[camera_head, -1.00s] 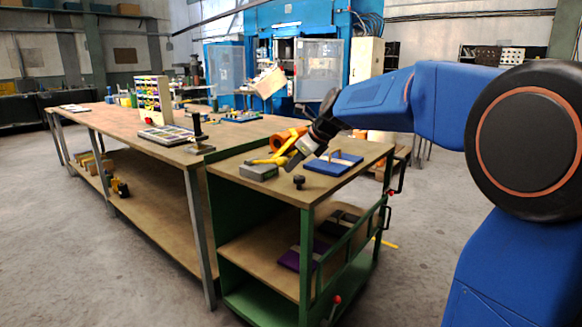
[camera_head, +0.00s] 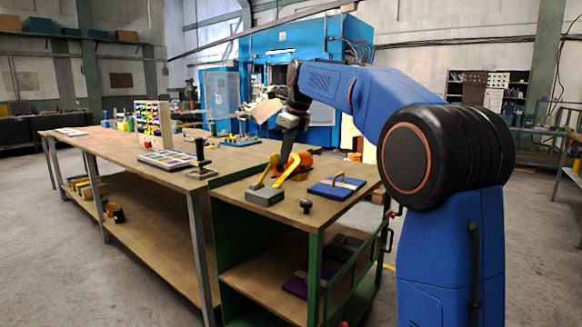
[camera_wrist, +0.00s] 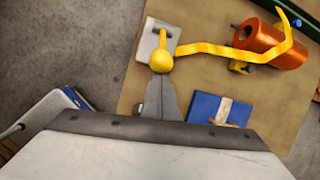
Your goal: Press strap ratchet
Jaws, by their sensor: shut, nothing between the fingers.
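The strap ratchet is a grey block (camera_head: 265,196) on the cart top with a yellow lever (camera_head: 264,177) standing tilted up from it. In the wrist view the block (camera_wrist: 152,44) is pale with a dark slot, and the lever's round yellow end (camera_wrist: 161,62) points toward the camera. A yellow strap (camera_wrist: 218,48) runs from beside the block to an orange roll (camera_wrist: 270,46). My gripper (camera_wrist: 161,82) is shut and empty, its tip close to the lever's end; contact cannot be told. In the head view my gripper (camera_head: 285,156) points down near the lever and roll.
A blue case (camera_head: 337,187) with a light strap lies right of the block, and a small black knob (camera_head: 306,206) stands near the cart's front edge. A long wooden workbench (camera_head: 110,153) adjoins at left. The cart top (camera_head: 245,222) is bare in front of the block.

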